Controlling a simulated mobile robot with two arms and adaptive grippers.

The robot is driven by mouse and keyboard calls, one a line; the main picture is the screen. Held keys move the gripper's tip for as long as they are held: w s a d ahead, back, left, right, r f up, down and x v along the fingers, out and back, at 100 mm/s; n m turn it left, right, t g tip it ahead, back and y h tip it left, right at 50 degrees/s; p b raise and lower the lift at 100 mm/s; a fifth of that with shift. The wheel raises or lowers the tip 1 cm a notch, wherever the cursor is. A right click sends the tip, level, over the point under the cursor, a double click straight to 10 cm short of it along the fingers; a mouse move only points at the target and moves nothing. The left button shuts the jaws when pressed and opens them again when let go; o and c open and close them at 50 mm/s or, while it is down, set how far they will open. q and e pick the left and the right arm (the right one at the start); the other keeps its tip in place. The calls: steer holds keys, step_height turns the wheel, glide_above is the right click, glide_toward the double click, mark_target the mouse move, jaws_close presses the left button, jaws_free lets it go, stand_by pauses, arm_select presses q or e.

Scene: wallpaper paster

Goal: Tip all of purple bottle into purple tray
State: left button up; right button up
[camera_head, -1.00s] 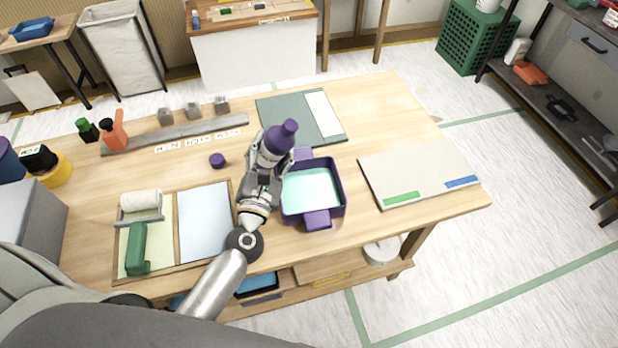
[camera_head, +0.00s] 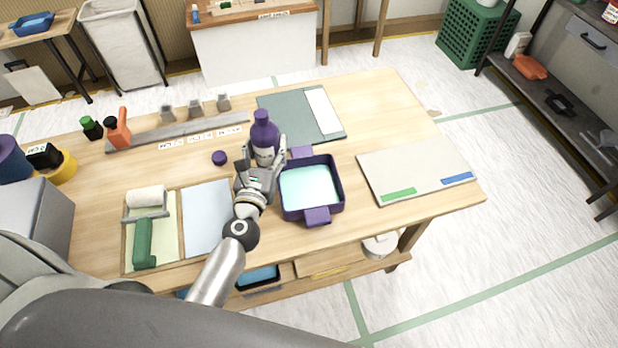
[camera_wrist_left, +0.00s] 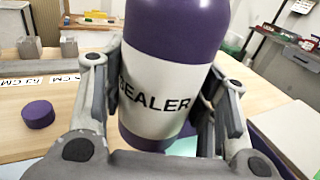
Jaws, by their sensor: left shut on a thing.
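My left gripper (camera_head: 264,163) is shut around the purple bottle (camera_head: 265,135), which stands about upright just left of the tray's back corner. In the left wrist view the bottle (camera_wrist_left: 165,80) sits between both fingers, with its white label reading "SEALER" facing the camera. I cannot tell whether its base touches the table. The purple tray (camera_head: 338,183) is right of the gripper and holds pale turquoise liquid (camera_head: 308,188). A purple cap (camera_head: 219,158) lies on the table left of the bottle; it also shows in the left wrist view (camera_wrist_left: 38,114). My right gripper is not in view.
A grey bar (camera_head: 180,131) with several small blocks lies behind. A green mat (camera_head: 285,115) is at the back, and a pale board (camera_head: 415,168) lies right of the tray.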

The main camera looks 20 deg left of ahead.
mark_target(262, 146)
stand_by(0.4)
arm_select(q)
step_height(262, 146, up, 4)
steer(key=p, duration=0.4)
steer(key=shift+r, duration=0.1)
